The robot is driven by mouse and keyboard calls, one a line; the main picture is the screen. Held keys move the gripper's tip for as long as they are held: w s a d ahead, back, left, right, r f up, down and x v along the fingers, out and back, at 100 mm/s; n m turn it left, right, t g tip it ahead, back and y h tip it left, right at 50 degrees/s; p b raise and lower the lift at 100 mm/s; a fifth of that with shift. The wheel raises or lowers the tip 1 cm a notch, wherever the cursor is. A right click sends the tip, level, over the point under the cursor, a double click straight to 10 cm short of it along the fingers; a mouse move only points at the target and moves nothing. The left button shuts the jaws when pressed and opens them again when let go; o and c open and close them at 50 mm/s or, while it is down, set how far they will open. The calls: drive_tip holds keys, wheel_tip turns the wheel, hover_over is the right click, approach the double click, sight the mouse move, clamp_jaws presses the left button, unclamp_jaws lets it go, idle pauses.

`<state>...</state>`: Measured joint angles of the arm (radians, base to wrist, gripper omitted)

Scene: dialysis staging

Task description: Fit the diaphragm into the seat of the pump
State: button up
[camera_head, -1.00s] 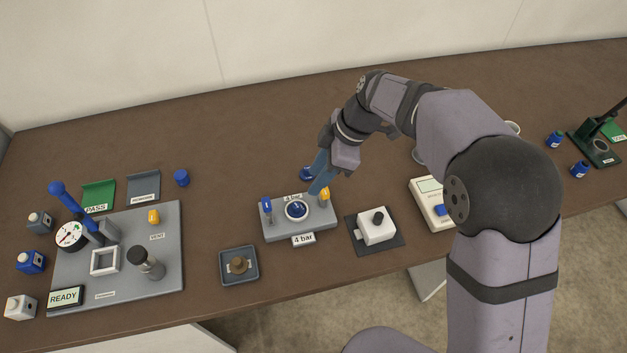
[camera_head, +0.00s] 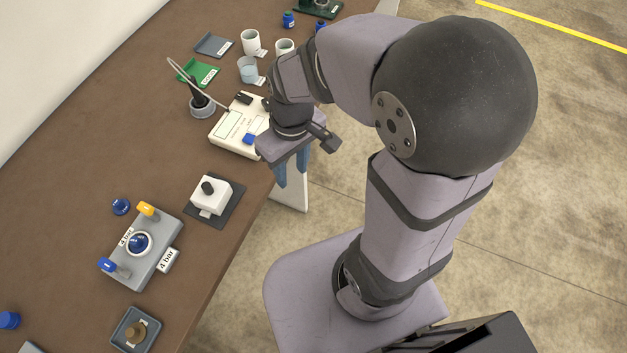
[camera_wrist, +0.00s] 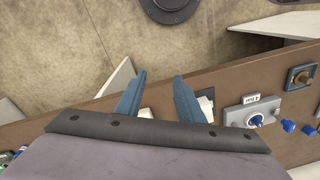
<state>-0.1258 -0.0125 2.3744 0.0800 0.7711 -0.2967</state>
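The pump is a grey block (camera_head: 158,262) with "4 bar" labels, a blue and an orange lever and a round pale-rimmed seat. A round blue piece (camera_head: 138,242) lies inside the rim, likely the diaphragm; I cannot tell how firmly it sits. Another small blue piece (camera_head: 121,206) lies on the table beside the pump. The pump (camera_wrist: 238,116) also shows at the right of the wrist view. My gripper (camera_head: 291,180) is by the table's front edge, away from the pump. In the wrist view its blue fingers (camera_wrist: 160,76) are apart with nothing between them.
A white block with a black knob (camera_head: 211,195) stands on a dark mat between pump and gripper. A white device (camera_head: 232,133) is close behind my gripper, with cups beyond. A small tray (camera_head: 123,340) holds a brown part. Bare table lies left of the pump.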

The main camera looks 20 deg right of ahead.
drive_tip(key=s+d+f+m, duration=0.1)
drive_tip(key=s+d+m, duration=0.3)
drive_tip(key=shift+s+d+f+h, duration=0.15)
drive_tip(key=shift+s+d+h, duration=0.15)
drive_tip(key=shift+s+d, duration=0.1)
